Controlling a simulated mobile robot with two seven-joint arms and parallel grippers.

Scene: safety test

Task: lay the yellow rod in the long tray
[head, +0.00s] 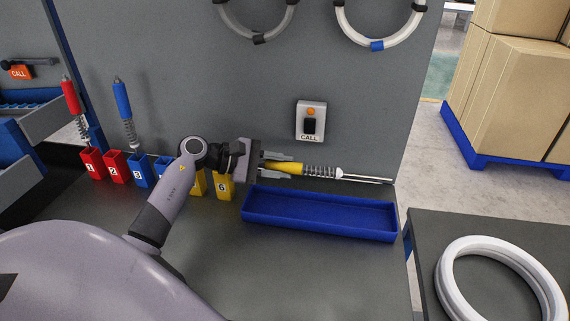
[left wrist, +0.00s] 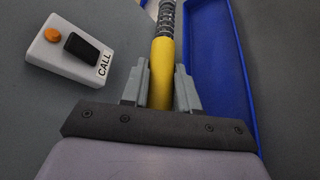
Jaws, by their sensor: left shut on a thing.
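The yellow rod (head: 291,168) has a yellow handle, a spring section and a thin pale tip pointing right. My left gripper (head: 278,167) is shut on its yellow handle and holds it about level, above and behind the back edge of the long tray in the head view. In the left wrist view the yellow rod (left wrist: 162,72) runs away between the two fingers of the left gripper (left wrist: 160,90). The long blue tray (head: 320,225) lies on the bench below and looks empty; it also shows in the left wrist view (left wrist: 238,80). My right gripper is not in view.
A call box (head: 310,120) is on the grey back panel above the rod. Numbered holders stand left, including a yellow one marked 6 (head: 223,188); a red rod (head: 71,98) and a blue rod (head: 122,100) stand there. A white ring (head: 450,270) lies on the right table.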

